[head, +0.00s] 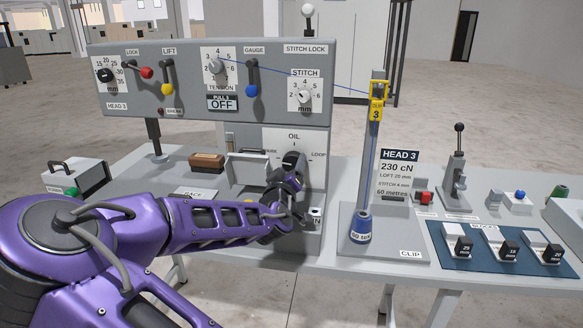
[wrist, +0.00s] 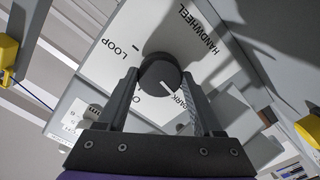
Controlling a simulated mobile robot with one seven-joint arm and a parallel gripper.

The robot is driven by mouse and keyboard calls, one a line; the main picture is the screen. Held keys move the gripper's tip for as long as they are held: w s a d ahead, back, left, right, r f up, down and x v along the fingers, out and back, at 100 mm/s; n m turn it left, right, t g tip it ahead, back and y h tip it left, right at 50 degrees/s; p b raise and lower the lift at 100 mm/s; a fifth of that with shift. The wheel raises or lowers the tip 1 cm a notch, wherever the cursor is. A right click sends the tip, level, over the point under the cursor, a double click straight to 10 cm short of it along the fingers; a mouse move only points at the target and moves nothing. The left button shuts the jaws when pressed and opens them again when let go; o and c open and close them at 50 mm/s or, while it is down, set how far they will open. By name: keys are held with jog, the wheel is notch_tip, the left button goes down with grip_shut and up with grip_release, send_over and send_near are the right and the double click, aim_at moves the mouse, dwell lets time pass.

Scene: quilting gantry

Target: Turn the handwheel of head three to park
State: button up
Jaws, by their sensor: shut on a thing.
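The handwheel is a black round knob (wrist: 158,70) on a white plate marked LOOP, PARK and HANDWHEEL. In the wrist view its white pointer line slants down and right, toward the word PARK. My gripper (wrist: 160,78) is shut on the knob, with one finger on each side of it. In the head view the handwheel (head: 293,160) sits on the grey panel below the large control box, and my gripper (head: 291,178) covers its lower part. The plate (head: 308,139) there shows OIL above and LOOP at the right; my arm and gripper hide its lower part.
The control box (head: 180,104) with dials and coloured levers stands above the handwheel. A yellow-topped post (head: 370,160) with a blue-based spool (head: 361,227) stands close to the right. A wooden block (head: 206,162) lies to the left. A lever (head: 458,165) stands further right.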

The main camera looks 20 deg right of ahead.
jog(key=c, duration=0.3)
jog(key=shift+n+p, duration=0.4)
jog(key=shift+n, duration=0.4)
jog(key=o, duration=1.1)
jog(key=shift+s, duration=0.1)
